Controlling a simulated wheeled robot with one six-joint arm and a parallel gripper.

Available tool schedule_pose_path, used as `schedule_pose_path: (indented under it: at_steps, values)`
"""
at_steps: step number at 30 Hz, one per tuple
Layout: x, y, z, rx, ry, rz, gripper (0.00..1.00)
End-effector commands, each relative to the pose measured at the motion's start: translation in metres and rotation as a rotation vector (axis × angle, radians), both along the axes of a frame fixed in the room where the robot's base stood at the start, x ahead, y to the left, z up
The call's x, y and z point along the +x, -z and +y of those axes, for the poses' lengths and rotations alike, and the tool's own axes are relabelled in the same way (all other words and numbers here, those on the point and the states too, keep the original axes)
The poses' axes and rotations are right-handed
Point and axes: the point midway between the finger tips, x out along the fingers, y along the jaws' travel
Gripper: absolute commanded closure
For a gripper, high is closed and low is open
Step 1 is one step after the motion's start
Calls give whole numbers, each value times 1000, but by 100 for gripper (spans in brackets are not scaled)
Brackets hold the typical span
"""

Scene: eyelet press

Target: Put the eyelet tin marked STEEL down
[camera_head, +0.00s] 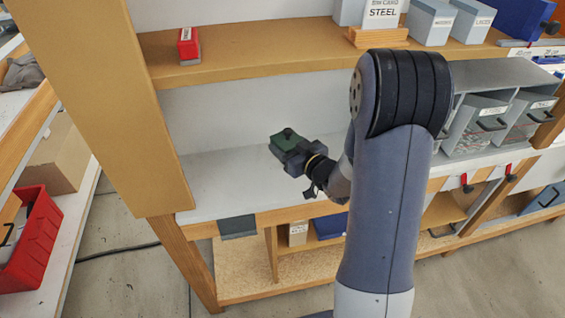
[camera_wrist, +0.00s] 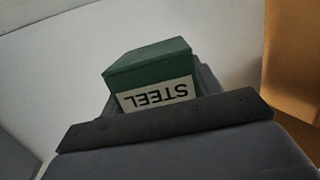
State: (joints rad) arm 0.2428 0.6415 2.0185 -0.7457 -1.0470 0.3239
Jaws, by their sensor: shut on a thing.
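The green eyelet tin (camera_head: 287,138) is in my gripper (camera_head: 297,157), over the left part of the grey-white worktop (camera_head: 215,190). In the wrist view the tin (camera_wrist: 150,65) shows a white label reading STEEL, upside down in the picture. My gripper (camera_wrist: 165,118) is shut on the tin. I cannot tell whether the tin's underside touches the worktop, as its base is hidden.
A wooden upright (camera_head: 140,110) stands left of the worktop. A shelf (camera_head: 250,62) runs above it, with a small red box (camera_head: 188,46) and a STEEL sign (camera_head: 381,14). Grey bins (camera_head: 475,125) stand at the right. The worktop around the tin looks clear.

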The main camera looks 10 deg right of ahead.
Motion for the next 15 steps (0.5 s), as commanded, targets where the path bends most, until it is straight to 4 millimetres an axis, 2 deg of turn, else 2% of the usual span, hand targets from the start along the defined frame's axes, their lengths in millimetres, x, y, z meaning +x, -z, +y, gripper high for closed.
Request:
schedule_pose_path:
  at_steps: [1,4,15]
  values:
    - [0,11,0,3,2,6,100]
    - [0,25,0,2,0,4,100]
    - [0,55,0,1,0,3,100]
